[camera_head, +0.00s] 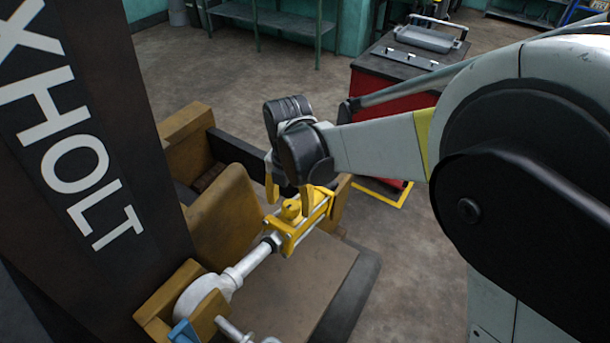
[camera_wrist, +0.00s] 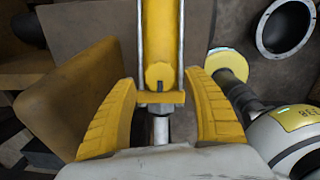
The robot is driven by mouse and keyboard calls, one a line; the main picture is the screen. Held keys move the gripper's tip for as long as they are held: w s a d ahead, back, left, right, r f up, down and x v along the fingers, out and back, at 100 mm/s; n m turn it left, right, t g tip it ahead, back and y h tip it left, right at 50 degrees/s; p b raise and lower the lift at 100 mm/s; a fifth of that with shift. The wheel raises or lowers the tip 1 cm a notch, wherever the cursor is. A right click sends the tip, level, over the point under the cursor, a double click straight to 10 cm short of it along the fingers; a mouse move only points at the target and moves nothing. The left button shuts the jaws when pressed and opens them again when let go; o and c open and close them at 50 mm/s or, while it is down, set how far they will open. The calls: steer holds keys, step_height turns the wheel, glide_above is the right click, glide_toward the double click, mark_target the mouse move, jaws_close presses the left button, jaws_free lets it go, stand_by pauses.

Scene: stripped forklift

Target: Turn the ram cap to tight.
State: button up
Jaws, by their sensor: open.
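The ram (camera_head: 313,222) is a yellow cylinder with a silver rod (camera_head: 250,262) running down-left to a pale round mount. The ram cap (camera_head: 291,210) is a small round yellow piece on top of the ram's near end. In the wrist view the cap (camera_wrist: 160,74) has a dark mark at its lower edge. My gripper (camera_head: 289,199) is open just above the cap, fingers pointing down. In the wrist view its yellow fingers (camera_wrist: 162,84) stand on both sides of the cap with gaps, apart from it. Whether the fingertips reach the cap's height I cannot tell.
The dark mast (camera_head: 80,130) lettered XHOLT rises at left. Brown blocks (camera_head: 222,215) stand behind the ram. A red cabinet (camera_head: 400,85) with a grey top stands behind my arm. In the wrist view, a labelled pale part (camera_wrist: 290,130) and a round opening (camera_wrist: 285,27) lie at right.

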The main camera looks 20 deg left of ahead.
steer(key=shift+f, duration=1.45)
steer(key=c, duration=1.2)
